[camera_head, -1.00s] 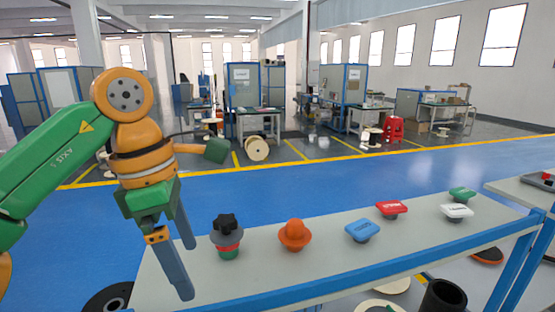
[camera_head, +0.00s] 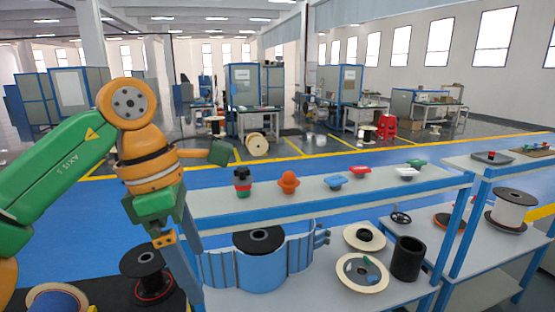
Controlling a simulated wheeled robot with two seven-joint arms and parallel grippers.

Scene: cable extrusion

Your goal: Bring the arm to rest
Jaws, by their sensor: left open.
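My left arm comes in from the left, green and orange. My left gripper (camera_head: 186,262) points down, open and empty, in front of the left end of the shelf unit. Its fingers hang apart from the objects on the top shelf (camera_head: 225,204). My right gripper is not in view.
On the top shelf stand a black-red-green knob (camera_head: 242,182), an orange knob (camera_head: 289,182) and several coloured caps. The lower shelf holds a blue clamp-like holder (camera_head: 262,272), pale spools (camera_head: 362,272) and a black cylinder (camera_head: 407,258). A black spool (camera_head: 147,275) stands left of the gripper.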

